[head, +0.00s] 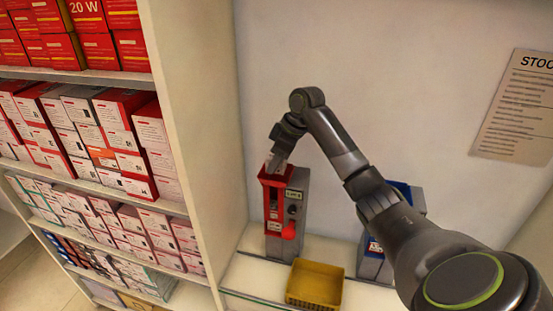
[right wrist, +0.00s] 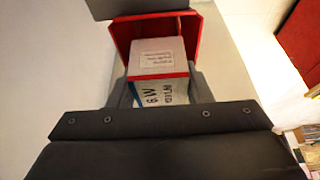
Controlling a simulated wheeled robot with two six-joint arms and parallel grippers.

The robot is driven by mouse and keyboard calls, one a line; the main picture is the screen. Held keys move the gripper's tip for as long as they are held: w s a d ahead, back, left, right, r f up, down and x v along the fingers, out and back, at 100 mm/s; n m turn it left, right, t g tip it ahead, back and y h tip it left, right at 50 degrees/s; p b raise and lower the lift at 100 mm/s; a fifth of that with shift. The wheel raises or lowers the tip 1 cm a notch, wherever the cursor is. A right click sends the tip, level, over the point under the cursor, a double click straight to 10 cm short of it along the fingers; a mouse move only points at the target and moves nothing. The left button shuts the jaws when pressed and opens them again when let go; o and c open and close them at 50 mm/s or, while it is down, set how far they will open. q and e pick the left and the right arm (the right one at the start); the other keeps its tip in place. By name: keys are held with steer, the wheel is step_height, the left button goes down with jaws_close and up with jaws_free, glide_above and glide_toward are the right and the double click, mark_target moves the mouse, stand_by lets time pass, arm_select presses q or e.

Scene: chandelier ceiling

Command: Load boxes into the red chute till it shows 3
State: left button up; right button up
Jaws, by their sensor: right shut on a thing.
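The red chute (head: 271,205) stands on the counter in the head view, with a red funnel top on a grey body. Its display is too small to read. My right gripper (head: 279,160) is right over the funnel, pointing down. In the right wrist view it is shut on a small white box (right wrist: 158,58) with a red edge and "6 W" print on one side. The red funnel walls (right wrist: 121,36) show around and behind the box; I cannot tell how deep the box sits. My left gripper is not in view.
A yellow basket (head: 315,283) stands on the counter (head: 250,270) in front of the chute. A blue-topped chute (head: 416,197) is partly behind my right arm. A shelf (head: 190,110) full of boxes stands at left. A notice (head: 515,105) hangs on the wall.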

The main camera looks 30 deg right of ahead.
mark_target(270, 154)
steer(key=shift+f+b, duration=0.3)
steer(key=shift+f, duration=1)
steer(key=o, duration=0.9)
steer(key=shift+r, duration=0.1)
steer(key=shift+o, duration=0.8)
step_height(270, 154, up, 3)
steer(key=shift+w+f+p, duration=0.15)
steer(key=shift+p, duration=0.75)
steer(key=shift+s+r, duration=0.2)
steer(key=shift+r, duration=0.55)
steer(key=shift+w+r, duration=0.15)
steer(key=shift+r, duration=1.7)
